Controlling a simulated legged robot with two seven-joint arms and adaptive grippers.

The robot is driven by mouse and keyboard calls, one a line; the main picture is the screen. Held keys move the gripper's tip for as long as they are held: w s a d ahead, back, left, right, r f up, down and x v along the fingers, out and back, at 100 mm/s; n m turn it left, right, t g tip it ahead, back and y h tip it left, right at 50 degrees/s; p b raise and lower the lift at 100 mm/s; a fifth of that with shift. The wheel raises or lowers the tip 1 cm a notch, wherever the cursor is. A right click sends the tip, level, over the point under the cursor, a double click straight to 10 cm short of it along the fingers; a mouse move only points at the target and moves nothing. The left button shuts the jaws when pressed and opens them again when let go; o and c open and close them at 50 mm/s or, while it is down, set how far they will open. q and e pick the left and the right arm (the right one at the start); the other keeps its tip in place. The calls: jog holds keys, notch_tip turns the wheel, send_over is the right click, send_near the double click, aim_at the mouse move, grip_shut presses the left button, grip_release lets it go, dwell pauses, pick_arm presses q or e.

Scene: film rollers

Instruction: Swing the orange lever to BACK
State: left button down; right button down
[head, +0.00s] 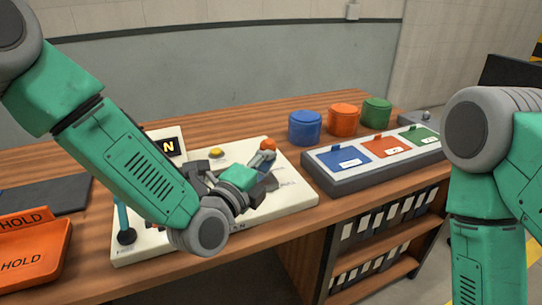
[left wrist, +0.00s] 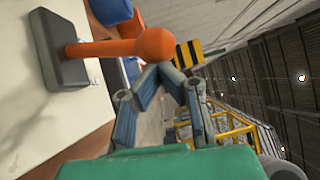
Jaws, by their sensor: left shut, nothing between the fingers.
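The orange lever (head: 268,144) shows as a round orange knob on the white control panel (head: 285,198), near its far right part. In the left wrist view the lever (left wrist: 155,45) has an orange shaft running to a dark rectangular base. My left gripper (head: 264,168) is shut and empty, just in front of the knob. In the left wrist view its fingertips (left wrist: 160,72) meet right beside the knob; I cannot tell if they touch it. My left arm and gripper hide the lever's base in the head view. Lettering near the lever is too small to read.
A yellow button (head: 217,153), an N sign (head: 168,147) and a teal-handled lever (head: 124,225) are on the panel. Blue (head: 305,127), orange (head: 343,117) and green (head: 377,112) tubs stand behind a grey tray (head: 345,184) with coloured pads.

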pick_arm(q)
jog(key=w+a+r+n+g+p, duration=0.1)
jog(key=w+n+g+p, duration=0.1)
jog(key=w+p, duration=0.1)
jog(key=w+a+r+n+g+y+p, duration=0.1)
jog(key=w+a+n+g+p, duration=0.1)
jog(key=w+n+p, duration=0.1)
jog(key=shift+w+a+p, duration=0.25)
jog(key=shift+w+p, duration=0.25)
jog(key=shift+w, duration=0.5)
jog(key=shift+w+a+r+y, duration=0.1)
jog(key=shift+y, duration=0.2)
jog(key=shift+r, duration=0.1)
